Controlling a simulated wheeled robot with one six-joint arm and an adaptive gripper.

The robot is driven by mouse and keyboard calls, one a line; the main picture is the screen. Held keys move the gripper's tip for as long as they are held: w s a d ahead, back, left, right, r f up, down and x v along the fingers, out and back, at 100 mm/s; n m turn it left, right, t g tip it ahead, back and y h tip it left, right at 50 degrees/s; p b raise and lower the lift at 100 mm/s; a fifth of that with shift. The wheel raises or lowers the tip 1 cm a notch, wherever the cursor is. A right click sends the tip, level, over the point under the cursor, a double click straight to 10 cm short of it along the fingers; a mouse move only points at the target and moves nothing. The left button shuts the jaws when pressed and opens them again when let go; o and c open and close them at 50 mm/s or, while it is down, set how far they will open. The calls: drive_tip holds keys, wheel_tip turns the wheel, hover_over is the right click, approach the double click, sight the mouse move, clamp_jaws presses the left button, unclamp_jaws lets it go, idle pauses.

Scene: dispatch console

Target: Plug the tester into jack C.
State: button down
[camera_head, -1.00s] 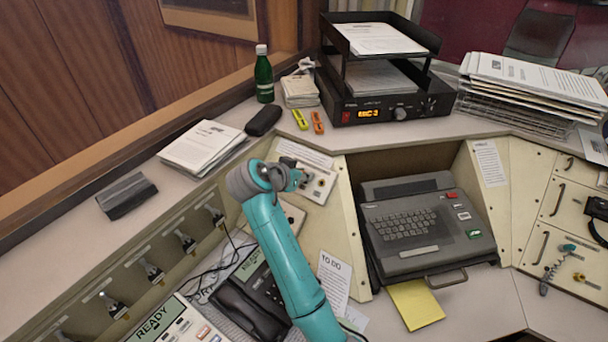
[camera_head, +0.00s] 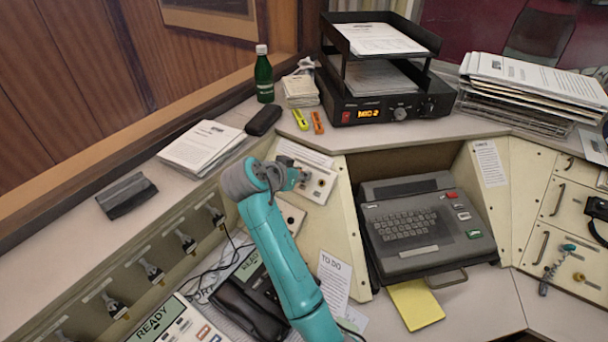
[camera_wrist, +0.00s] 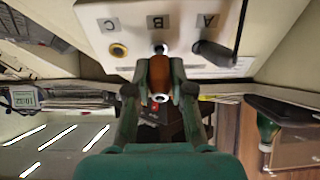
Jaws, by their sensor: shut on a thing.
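My gripper (camera_wrist: 160,92) is shut on the tester (camera_wrist: 160,76), an orange-brown cylinder with a pale ring at its near end. In the wrist view the jack panel (camera_wrist: 90,12) appears upside down, with the letters C, B and A from left to right. Jack C (camera_wrist: 118,50) is empty, with a yellow ring, left of the tester. The tester's far end is in line with jack B (camera_wrist: 160,46); I cannot tell whether it touches. A black plug (camera_wrist: 214,53) sits at A. In the head view my gripper (camera_head: 298,178) is at the panel (camera_head: 322,186), and the tester is hidden.
A cable rises from the black plug on the tester's right. The keyboard terminal (camera_head: 412,226) stands in the bay right of the panel. A telephone (camera_head: 248,305) lies below, near my arm. A radio unit (camera_head: 385,108) with trays stands behind on the counter.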

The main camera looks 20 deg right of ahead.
drive_tip(key=shift+s+a+r, duration=0.25)
drive_tip(key=shift+a+r, duration=0.1)
drive_tip(key=shift+r, duration=0.15)
idle(0.4)
drive_tip(key=v, duration=0.3)
drive_tip(key=shift+r, duration=0.55)
drive_tip(key=shift+s, duration=0.2)
